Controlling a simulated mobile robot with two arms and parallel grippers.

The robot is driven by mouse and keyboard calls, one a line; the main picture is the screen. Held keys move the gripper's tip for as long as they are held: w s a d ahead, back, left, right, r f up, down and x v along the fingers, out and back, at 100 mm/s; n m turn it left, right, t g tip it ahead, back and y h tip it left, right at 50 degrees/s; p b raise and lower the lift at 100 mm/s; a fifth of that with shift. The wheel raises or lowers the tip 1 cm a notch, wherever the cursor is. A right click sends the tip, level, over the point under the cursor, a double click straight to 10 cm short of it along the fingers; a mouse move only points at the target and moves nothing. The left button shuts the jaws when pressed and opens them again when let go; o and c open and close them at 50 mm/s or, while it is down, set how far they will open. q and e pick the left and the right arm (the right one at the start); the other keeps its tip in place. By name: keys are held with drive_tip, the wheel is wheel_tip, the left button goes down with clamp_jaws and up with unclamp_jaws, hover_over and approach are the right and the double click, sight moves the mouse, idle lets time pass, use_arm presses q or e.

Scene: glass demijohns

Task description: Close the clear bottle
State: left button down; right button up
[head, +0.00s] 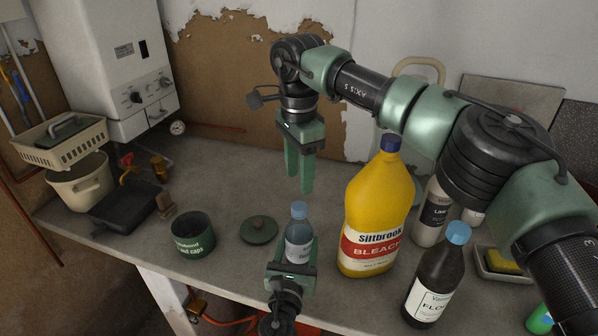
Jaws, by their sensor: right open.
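The clear bottle (299,238) stands upright near the front edge of the worktop. A light-blue cap (299,210) sits on top of its neck; how tightly it is screwed on cannot be told. My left gripper (292,250) comes from the front edge and is shut on the clear bottle, with its fingers at the sides of the body; the bottle's lower part is hidden behind it. My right gripper (299,186) points down, open and empty, above the cap and apart from it.
A yellow bleach bottle (375,215) and a dark brown bottle (435,275) stand close on the right. A dark green pot (193,238) and its round lid (259,230) are on the left. The worktop (225,180) behind the lid is clear.

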sight(299, 206)
drive_tip(key=shift+f, duration=4.05)
